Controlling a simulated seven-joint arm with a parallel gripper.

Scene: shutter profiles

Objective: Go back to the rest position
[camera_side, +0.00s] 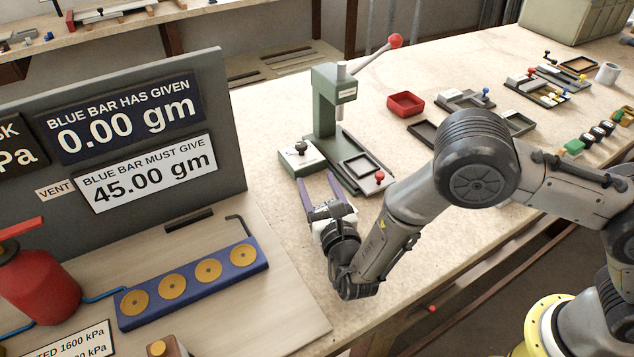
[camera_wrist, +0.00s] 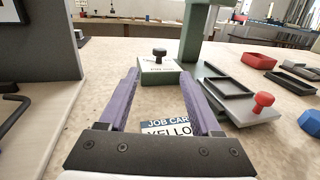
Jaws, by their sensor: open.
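My gripper (camera_side: 318,190) is open with its purple fingers apart and nothing between them. It is low over the bench, in front of the pale green block with a black knob (camera_side: 301,153). In the wrist view the gripper (camera_wrist: 160,82) points toward that block (camera_wrist: 159,68), which is beyond the fingertips. A job card (camera_wrist: 168,127) lies on the bench below and between the fingers, its lower part hidden by the gripper body.
A green press (camera_side: 325,100) with a red-knobbed lever stands behind. A tray with a red knob (camera_side: 366,172) is close to the right. The grey display board (camera_side: 225,120) and blue bar (camera_side: 190,283) are left. A red box (camera_side: 405,104) lies farther back.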

